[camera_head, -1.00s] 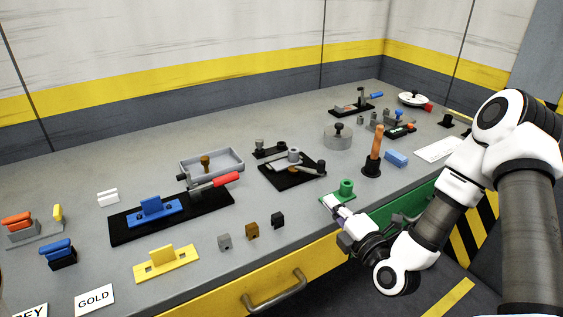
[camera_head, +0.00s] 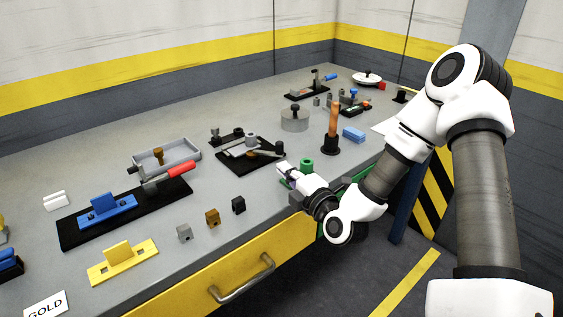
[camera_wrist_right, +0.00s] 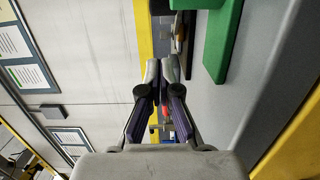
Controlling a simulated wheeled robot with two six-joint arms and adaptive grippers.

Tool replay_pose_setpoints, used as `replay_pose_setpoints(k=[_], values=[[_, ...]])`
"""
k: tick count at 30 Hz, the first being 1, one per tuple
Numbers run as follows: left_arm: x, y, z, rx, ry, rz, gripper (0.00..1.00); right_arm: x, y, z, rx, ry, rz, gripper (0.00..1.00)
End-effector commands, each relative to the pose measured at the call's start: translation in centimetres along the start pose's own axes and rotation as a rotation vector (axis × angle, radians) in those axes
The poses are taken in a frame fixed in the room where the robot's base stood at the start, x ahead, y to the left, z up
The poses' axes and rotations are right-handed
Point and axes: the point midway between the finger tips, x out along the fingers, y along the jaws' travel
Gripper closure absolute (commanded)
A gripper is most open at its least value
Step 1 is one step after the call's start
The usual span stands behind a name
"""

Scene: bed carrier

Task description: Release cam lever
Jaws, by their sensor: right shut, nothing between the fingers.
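A black plate (camera_head: 232,162) on the bench carries a grey round post and a grey bar lever (camera_head: 268,152) with a dark end; I take this as the cam lever. It lies flat across the plate. My right gripper (camera_head: 284,168) is shut and empty, just right of the plate's front corner, beside a green peg block (camera_head: 307,164). It appears apart from the lever. In the right wrist view the fingertips (camera_wrist_right: 161,72) are together, with the green block (camera_wrist_right: 224,45) to their right. My left gripper is not in view.
A clamp with a red handle (camera_head: 180,170) stands left of the lever plate. An orange upright handle (camera_head: 333,120) and a round grey weight (camera_head: 294,121) stand behind the gripper. Small blocks (camera_head: 212,217) sit near the front edge, above a yellow drawer (camera_head: 210,290).

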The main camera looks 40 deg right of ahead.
Motion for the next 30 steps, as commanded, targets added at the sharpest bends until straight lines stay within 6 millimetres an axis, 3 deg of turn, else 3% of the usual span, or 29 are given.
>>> replay_pose_setpoints(k=[5, 10, 23, 30], values=[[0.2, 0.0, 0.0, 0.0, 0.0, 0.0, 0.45, 4.0, 0.1, -0.1, -0.004, 0.002, 0.002, 1.0], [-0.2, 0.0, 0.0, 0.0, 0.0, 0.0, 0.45, 5.8, 0.2, 2.1, 0.002, -0.002, 0.002, 1.0], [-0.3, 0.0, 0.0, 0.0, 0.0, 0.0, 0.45, 6.6, 0.1, 2.8, 0.002, 0.0, -0.001, 1.0], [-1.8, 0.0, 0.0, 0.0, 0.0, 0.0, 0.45, 7.1, 0.2, 4.1, 0.001, 0.0, -0.001, 1.0]])
